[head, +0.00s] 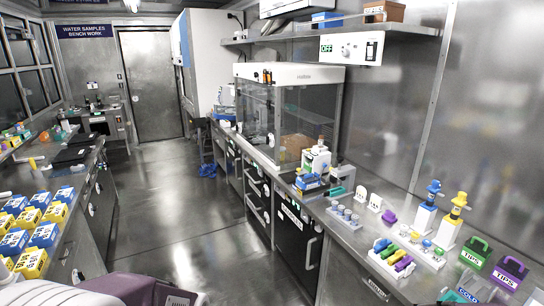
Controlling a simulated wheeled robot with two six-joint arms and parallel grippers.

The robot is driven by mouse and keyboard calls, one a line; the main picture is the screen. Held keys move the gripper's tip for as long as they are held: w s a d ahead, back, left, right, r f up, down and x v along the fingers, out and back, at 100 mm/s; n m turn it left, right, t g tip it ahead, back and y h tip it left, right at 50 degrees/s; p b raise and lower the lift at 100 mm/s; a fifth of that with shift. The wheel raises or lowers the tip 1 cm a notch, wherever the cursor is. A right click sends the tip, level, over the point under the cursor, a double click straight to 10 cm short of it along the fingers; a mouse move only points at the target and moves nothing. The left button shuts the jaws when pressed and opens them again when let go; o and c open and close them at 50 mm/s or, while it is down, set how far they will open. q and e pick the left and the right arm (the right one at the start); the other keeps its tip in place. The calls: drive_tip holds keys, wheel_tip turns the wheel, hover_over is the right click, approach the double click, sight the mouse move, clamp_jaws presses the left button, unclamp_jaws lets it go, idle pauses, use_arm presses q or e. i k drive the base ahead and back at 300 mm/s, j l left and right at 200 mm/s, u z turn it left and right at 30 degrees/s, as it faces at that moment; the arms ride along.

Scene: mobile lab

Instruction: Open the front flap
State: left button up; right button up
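A clear-walled cabinet with a white top (290,73) stands on the right-hand bench, well ahead of me. Its clear front flap (256,112) faces the aisle and hangs down from the top; it looks closed, though its lower edge is hard to make out. A brown box (296,146) shows through the clear walls. Neither of my grippers can be made out in the head view, so their distance from the flap is not shown.
The aisle floor (185,220) is clear beside the cabinet. Small white equipment (316,160), a colourful tube rack (392,260) and pipettes (428,206) stand on the right-hand bench nearer me. Blue and yellow boxes (44,234) line the left-hand bench. A shelf (340,33) hangs above the cabinet.

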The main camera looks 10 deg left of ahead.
sight(243, 124)
drive_tip(key=i+j+u, duration=0.35)
drive_tip(key=i, duration=0.5)
drive_tip(key=i+u, duration=0.35)
drive_tip(key=i, duration=0.45)
drive_tip(key=i+z, duration=0.1)
drive_tip(key=i, duration=0.65)
drive_tip(key=i+j, duration=0.15)
drive_tip(key=i, duration=0.65)
drive_tip(key=i+j+z, duration=0.15)
drive_tip(key=i, duration=0.6)
